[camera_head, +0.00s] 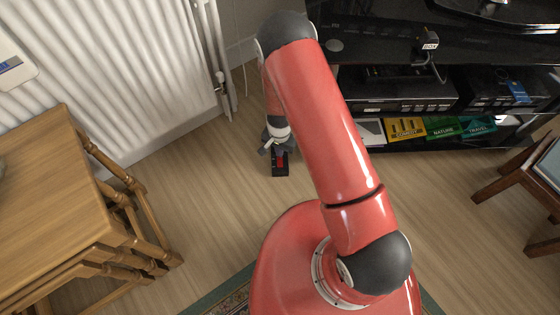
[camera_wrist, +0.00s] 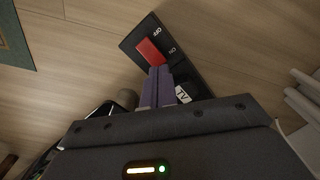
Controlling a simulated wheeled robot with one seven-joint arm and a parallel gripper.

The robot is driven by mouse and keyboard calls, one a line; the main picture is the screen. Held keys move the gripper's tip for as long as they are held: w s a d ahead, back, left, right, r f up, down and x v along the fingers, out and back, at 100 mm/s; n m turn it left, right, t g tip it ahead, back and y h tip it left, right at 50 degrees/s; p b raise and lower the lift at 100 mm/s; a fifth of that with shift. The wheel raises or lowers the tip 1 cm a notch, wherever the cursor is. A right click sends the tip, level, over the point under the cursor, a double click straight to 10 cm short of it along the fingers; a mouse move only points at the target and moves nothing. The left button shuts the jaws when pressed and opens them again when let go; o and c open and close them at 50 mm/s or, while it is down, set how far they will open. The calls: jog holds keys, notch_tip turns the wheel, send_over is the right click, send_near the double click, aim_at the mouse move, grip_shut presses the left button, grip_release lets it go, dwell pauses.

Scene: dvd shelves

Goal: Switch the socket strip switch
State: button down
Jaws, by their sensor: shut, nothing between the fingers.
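The socket strip (camera_wrist: 184,68) is a black block on the wooden floor, with a red switch (camera_wrist: 151,51) near its end and small white lettering beside the switch. In the head view the strip (camera_head: 280,171) lies below my gripper, and its red switch (camera_head: 280,158) shows just under the fingers. My gripper (camera_wrist: 160,72) is shut and empty. Its fingertips are at the near edge of the red switch in the wrist view; whether they touch it I cannot tell. My gripper also shows in the head view (camera_head: 275,148). The rest of the strip is hidden behind my gripper.
A white radiator (camera_head: 110,70) stands at the back left. Wooden nesting tables (camera_head: 45,190) stand at the left. A black shelf unit (camera_head: 380,85) with DVD boxes (camera_head: 443,127) is at the right. Open floor (camera_head: 215,200) lies around the strip.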

jog(key=shift+f+b, duration=0.75)
jog(key=shift+f, duration=0.25)
jog(key=shift+r, duration=0.15)
jog(key=shift+r+p, duration=2.3)
jog(key=shift+r, duration=1.1)
